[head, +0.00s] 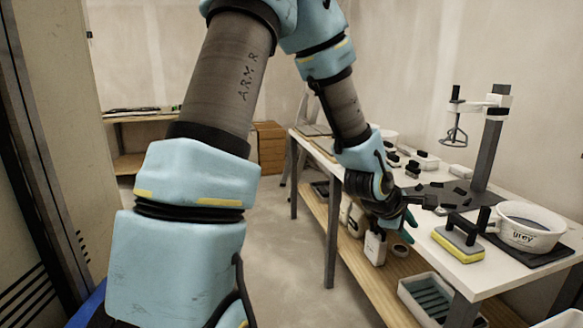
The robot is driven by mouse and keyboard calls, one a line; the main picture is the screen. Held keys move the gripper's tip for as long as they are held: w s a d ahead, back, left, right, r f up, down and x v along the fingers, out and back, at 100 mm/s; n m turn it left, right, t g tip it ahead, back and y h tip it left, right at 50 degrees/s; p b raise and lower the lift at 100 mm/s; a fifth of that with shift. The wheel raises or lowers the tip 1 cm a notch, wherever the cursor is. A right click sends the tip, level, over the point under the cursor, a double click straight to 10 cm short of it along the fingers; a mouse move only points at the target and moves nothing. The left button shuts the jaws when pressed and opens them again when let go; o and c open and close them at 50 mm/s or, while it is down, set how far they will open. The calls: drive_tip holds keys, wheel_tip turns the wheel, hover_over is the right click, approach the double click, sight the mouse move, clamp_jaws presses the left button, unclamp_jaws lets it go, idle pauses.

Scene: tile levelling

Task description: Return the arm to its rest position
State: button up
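My arm (215,190) fills the left and middle of the head view, light blue and grey, rising from the lower left. It bends at the top and comes down to the right. My gripper (405,210) is at the front left edge of the white-topped workbench (484,272), seen from the side. It is small and dark here, so its finger gap and anything between the fingers cannot be made out. A small teal shape (406,237) shows just below it; whether they touch is unclear.
On the bench are a white tub marked "grey" (520,240), a yellow sponge float (458,243), a mixer on a stand (456,130) and several dark small pieces. The lower shelf (352,250) holds bottles and a ribbed tray (432,300). The floor left of the bench is clear.

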drive_tip(key=w+a+r+m+y+p, duration=0.15)
drive_tip(key=a+m+y, duration=0.4)
drive_tip(key=a, duration=1.45)
drive_tip(key=s+a+r+m+g+y, duration=0.1)
drive_tip(key=s+a+m, duration=0.2)
drive_tip(key=a, duration=0.4)
drive_tip(key=s+a+r+m+g+y+p, duration=0.1)
drive_tip(key=s+a+r+m+g, duration=0.1)
drive_tip(key=s+a, duration=0.3)
drive_tip(key=shift+a+r+m, duration=0.25)
drive_tip(key=shift+a+m, duration=0.4)
drive_tip(key=shift+a, duration=0.3)
